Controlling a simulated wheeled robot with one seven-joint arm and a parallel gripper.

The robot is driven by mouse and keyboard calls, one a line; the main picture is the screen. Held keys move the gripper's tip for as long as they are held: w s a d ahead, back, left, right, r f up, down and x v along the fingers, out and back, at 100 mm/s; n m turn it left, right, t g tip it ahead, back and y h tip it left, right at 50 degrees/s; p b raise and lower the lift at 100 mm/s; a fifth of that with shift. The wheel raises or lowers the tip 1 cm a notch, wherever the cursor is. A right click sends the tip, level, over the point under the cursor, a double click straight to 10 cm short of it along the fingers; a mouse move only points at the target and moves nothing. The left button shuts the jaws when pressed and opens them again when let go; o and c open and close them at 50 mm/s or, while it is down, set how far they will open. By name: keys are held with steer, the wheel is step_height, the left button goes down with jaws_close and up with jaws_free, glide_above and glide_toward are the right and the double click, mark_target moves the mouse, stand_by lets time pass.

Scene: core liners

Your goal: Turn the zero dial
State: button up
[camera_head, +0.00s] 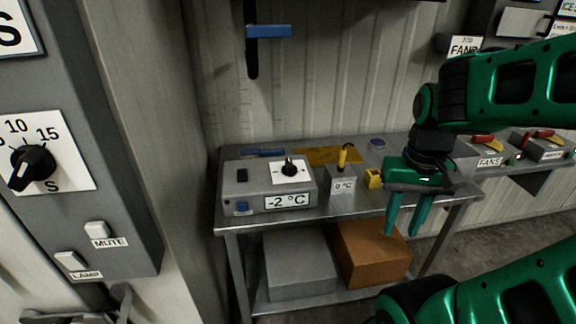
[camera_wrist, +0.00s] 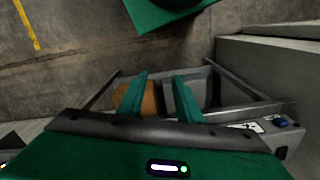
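A black dial on a white plate (camera_head: 290,169) sits on top of a grey instrument box (camera_head: 246,199) on a metal table. The box front reads -2 °C. The plate's small print is too small to read. My gripper (camera_head: 402,226) hangs at the table's right front, right of the box and apart from it. Its two green fingers point down with a gap between them, empty. In the wrist view my gripper (camera_wrist: 160,80) is also open, and part of the white plate (camera_wrist: 246,127) shows at the lower right.
A block marked 0 °C (camera_head: 342,186) with a yellow-handled probe (camera_head: 343,156) stands right of the box, beside a yellow item (camera_head: 374,178). A brown box (camera_head: 370,252) sits on the lower shelf. A larger dial (camera_head: 32,167) is on the left panel.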

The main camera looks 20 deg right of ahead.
steer(key=o, duration=0.5)
steer(key=shift+s+r, duration=0.15)
steer(key=shift+s, duration=0.1)
steer(key=shift+o, duration=1.3)
steer(key=w+a+r+n+y, duration=0.1)
steer(key=w+r+n, duration=0.2)
steer(key=w, duration=0.6)
steer(key=w+a+r+n+t, duration=0.1)
steer(key=w+r+n, duration=0.2)
steer(key=w+n, duration=0.4)
steer(key=w, duration=0.2)
steer(key=shift+w+y, duration=0.4)
steer(key=n+y, duration=0.2)
steer(key=n, duration=0.9)
glide_toward(290, 162)
steer(key=x, duration=0.8)
steer(key=shift+a+f, duration=0.1)
steer(key=shift+f, duration=0.2)
steer(key=c, duration=1)
